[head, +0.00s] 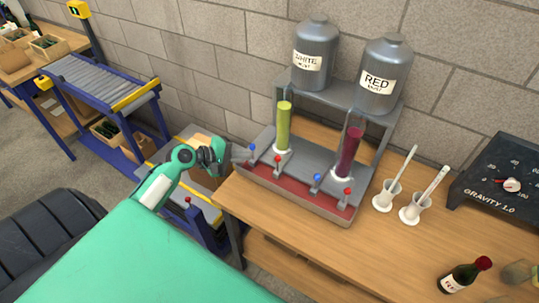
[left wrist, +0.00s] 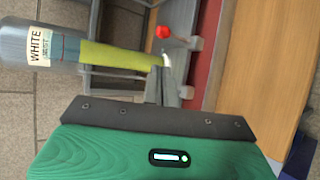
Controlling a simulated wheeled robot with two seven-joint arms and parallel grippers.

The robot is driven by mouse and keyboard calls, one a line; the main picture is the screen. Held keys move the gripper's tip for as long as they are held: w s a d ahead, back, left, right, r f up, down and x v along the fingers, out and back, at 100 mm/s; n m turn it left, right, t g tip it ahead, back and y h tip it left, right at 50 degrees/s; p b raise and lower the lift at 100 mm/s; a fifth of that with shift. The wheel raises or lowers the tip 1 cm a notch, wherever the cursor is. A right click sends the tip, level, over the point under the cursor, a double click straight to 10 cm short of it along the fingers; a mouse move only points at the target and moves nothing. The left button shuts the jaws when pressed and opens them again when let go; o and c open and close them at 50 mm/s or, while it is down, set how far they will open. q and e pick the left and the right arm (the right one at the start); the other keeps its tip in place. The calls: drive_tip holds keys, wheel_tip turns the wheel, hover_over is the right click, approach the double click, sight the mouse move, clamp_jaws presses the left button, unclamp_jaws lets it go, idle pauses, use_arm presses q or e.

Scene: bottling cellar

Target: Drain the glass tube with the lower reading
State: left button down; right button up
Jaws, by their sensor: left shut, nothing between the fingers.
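The glass tube under the WHITE tank holds yellow-green liquid (head: 284,128); it also shows in the left wrist view (left wrist: 115,55). The tube under the RED tank holds dark red liquid (head: 349,155). Both columns look tall; I cannot read their exact levels. Each tube has a blue-knobbed and a red-knobbed tap at its foot: blue (head: 252,147) and red (head: 277,159) by the green one, blue (head: 317,177) and red (head: 347,191) by the red one. My left gripper (head: 243,155) is shut and empty, close beside the left blue knob. A red knob (left wrist: 163,32) shows beyond its fingers (left wrist: 161,82).
The WHITE tank (head: 315,48) and RED tank (head: 383,72) stand on a grey rack over a red-lined tray (head: 327,211). The front middle of the bench is clear.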

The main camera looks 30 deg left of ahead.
use_arm(q)
drive_tip(key=p+x, duration=0.3)
drive_tip(key=x, duration=0.7)
drive_tip(key=shift+f, duration=0.1)
idle(0.4)
